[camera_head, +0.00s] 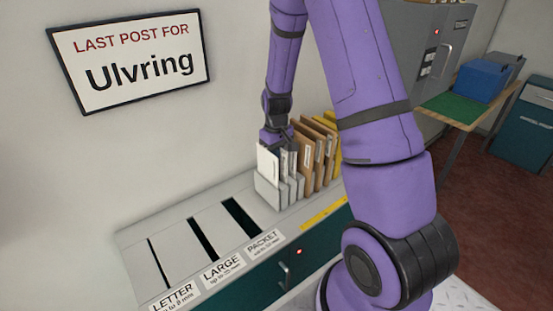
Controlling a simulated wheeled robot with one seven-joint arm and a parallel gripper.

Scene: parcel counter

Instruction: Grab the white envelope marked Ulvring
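A white envelope (267,164) stands upright at the left end of a grey rack (268,193) on the counter. No marking on it can be read at this size. Several brown envelopes (306,155) stand in the slots to its right, with yellow ones (332,123) behind. My gripper (275,142) is at the top of the white envelope, pointing down. The fingers are small and dark here, and I cannot tell whether they are open or shut on it. My purple arm covers the right part of the rack.
The counter (168,226) has slots labelled LETTER, LARGE and PACKET at its front left. A wall sign (134,60) reads "LAST POST FOR Ulvring". A grey cabinet (408,40) stands behind my arm.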

